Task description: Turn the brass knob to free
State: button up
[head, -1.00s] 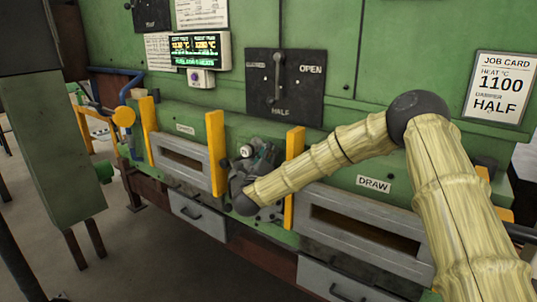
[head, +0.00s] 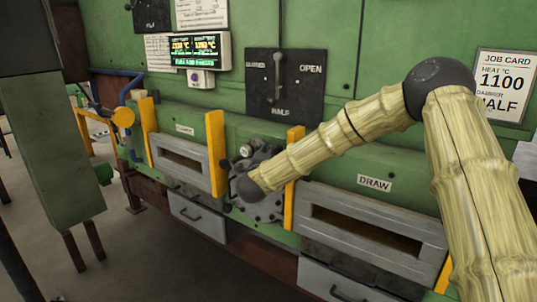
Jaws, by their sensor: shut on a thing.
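My gripper (head: 247,168) is dark and small in the head view. It is at the green furnace front, between the two yellow posts, and is shut. The brass knob cannot be made out, as my wrist and gripper cover that spot. A dark bolted plate (head: 268,208) shows below and right of my wrist. A small pale round piece (head: 246,150) shows just above my gripper.
Yellow posts (head: 215,153) and (head: 294,176) stand close on both sides of my gripper. The charge door (head: 183,142) is at left, the draw door (head: 371,212) at right. A damper lever (head: 278,75) is above. The job card (head: 505,85) reads 1100 and HALF.

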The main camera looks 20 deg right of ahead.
jog(key=n+g+p, duration=0.1)
jog(key=n, duration=0.2)
jog(key=shift+r+y+p, duration=0.15)
jog(key=shift+y+p, duration=0.25)
jog(key=n+g+p, duration=0.1)
jog(key=n+p, duration=0.1)
jog(key=shift+a+n+g, duration=0.1)
jog(key=shift+n+g, duration=0.2)
jog(key=n+g+p, duration=0.1)
jog(key=n+p, duration=0.1)
jog(key=p, duration=0.1)
jog(key=shift+f+n+g+h+p, duration=0.2)
jog(key=shift+n+g+h+p, duration=0.2)
jog(key=shift+n+g+p, duration=0.4)
jog(key=shift+f, duration=0.15)
jog(key=o, duration=1)
